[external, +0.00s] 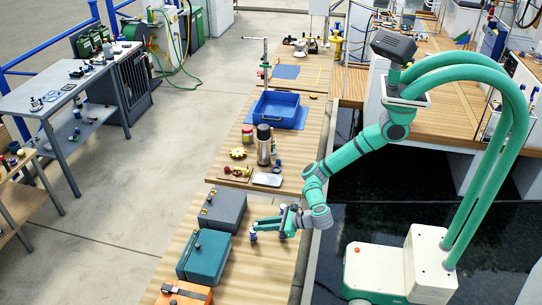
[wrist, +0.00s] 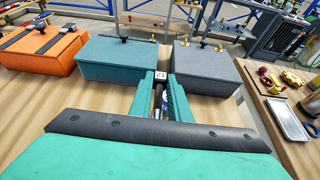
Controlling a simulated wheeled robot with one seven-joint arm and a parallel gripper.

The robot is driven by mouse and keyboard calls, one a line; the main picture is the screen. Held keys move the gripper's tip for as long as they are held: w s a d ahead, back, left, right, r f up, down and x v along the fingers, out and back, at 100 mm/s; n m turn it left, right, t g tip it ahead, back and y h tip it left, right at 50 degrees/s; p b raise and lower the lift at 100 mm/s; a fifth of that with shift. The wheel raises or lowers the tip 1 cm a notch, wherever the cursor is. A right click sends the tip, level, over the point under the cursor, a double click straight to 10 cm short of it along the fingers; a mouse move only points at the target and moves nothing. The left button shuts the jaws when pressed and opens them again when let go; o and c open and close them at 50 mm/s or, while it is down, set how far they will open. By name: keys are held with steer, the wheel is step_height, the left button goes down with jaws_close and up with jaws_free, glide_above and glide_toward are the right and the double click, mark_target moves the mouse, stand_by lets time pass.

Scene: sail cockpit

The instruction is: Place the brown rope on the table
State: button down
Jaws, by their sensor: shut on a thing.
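My gripper (external: 268,229) is low over the near wooden table (external: 262,270), to the right of the boxes. In the wrist view its green fingers (wrist: 161,92) are shut on a small dark thing with a pale top and some blue (wrist: 158,101). In the external view a small blue piece (external: 253,237) shows at the fingertips. Whether it touches the table I cannot tell. I cannot make out a brown rope for sure; a small yellow-brown thing (external: 314,97) lies beside the blue tray, too small to identify.
Orange (wrist: 38,45), teal (wrist: 118,58) and grey (wrist: 207,69) boxes stand in a row on the near table. Beyond are a metal flask (external: 264,150), a pale tray (external: 267,180), a yellow toothed thing (external: 238,153) and a blue tray (external: 278,106). Bare wood lies around my gripper.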

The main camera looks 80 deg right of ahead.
steer(key=w+a+f, duration=0.2)
steer(key=a+f, duration=0.1)
steer(key=w+a+f, duration=0.3)
steer(key=a, duration=0.1)
steer(key=w+a+f, duration=0.3)
steer(key=shift+a+f, duration=0.15)
steer(key=shift+a, duration=0.15)
steer(key=shift+w+a+f, duration=0.25)
steer(key=shift+w+f, duration=0.05)
steer(key=shift+f, duration=1.7)
steer(key=shift+f, duration=0.15)
steer(key=c, duration=1.7)
jaws_free()
steer(key=shift+o, duration=0.2)
